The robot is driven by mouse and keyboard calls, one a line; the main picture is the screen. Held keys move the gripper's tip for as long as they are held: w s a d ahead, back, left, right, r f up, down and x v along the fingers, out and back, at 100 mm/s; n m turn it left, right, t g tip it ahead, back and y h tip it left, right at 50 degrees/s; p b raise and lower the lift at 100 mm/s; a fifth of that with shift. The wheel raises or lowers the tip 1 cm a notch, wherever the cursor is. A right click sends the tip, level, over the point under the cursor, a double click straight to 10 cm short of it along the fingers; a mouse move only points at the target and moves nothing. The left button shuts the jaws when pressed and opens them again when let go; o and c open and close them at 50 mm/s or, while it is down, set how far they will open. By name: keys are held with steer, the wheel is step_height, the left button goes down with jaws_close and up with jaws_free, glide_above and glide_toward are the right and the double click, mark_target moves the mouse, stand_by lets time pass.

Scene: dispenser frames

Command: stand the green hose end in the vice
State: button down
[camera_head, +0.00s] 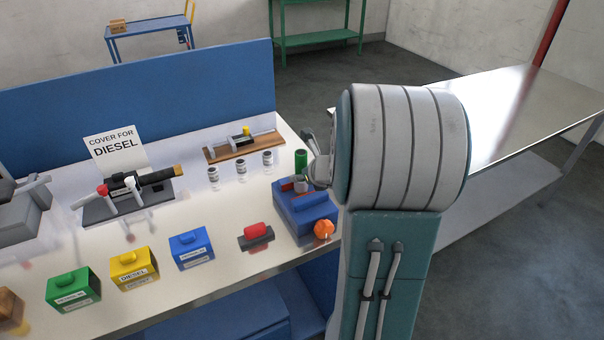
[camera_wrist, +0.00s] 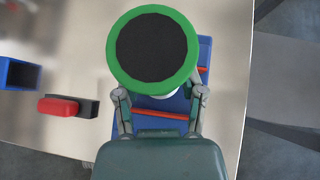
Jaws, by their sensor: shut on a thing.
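The green hose end (camera_head: 301,160) is upright at the blue vice (camera_head: 318,217), near the right end of the bench. In the wrist view I look down on its green rim and dark centre (camera_wrist: 152,50). My gripper (camera_head: 313,172) is shut on it, with one finger on each side in the wrist view (camera_wrist: 161,95). The vice (camera_wrist: 205,50) lies beneath, with red-orange jaw strips partly hidden by the hose end. An orange knob (camera_head: 323,228) is at the vice's front. Whether the hose end's bottom sits between the jaws I cannot tell.
A red piece on a dark block (camera_head: 257,232) lies left of the vice. Several small jars (camera_head: 241,172) stand behind it. Blue (camera_head: 191,249), yellow (camera_head: 134,269) and green (camera_head: 73,290) boxes line the front. A metal table (camera_head: 510,105) is at right.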

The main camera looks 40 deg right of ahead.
steer(key=shift+f, duration=0.25)
steer(key=shift+c, duration=0.6)
jaws_free()
steer(key=shift+f, duration=0.1)
steer(key=v, duration=1.2)
steer(key=shift+w, duration=0.1)
